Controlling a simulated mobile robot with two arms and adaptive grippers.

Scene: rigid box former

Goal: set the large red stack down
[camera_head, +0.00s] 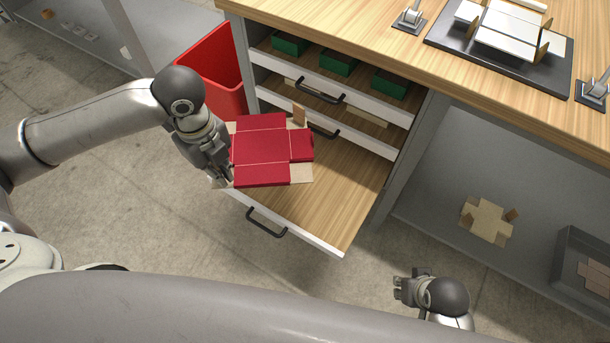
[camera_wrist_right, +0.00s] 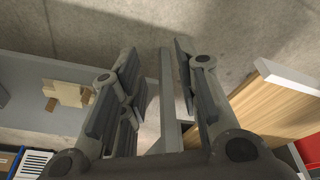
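The large red stack (camera_head: 270,147) is a flat, cross-shaped pile of red blanks over the open bottom drawer (camera_head: 330,195). Tan card (camera_head: 301,173) shows along its edges. Whether the stack touches the drawer floor is hard to tell. My left gripper (camera_head: 224,176) is at the stack's left edge, its fingers closed on that edge and partly hidden. My right gripper (camera_head: 402,288) is away from the stack, low at the right. In the right wrist view its fingers (camera_wrist_right: 160,95) are apart, with nothing between them.
A red bin (camera_head: 215,70) stands behind the left arm. Upper drawers hold green boxes (camera_head: 338,62). The wooden worktop (camera_head: 380,45) carries a dark fixture (camera_head: 500,55). A tan blank (camera_head: 487,220) and a grey tray (camera_head: 580,265) lie on the right shelf. The drawer's front half is bare.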

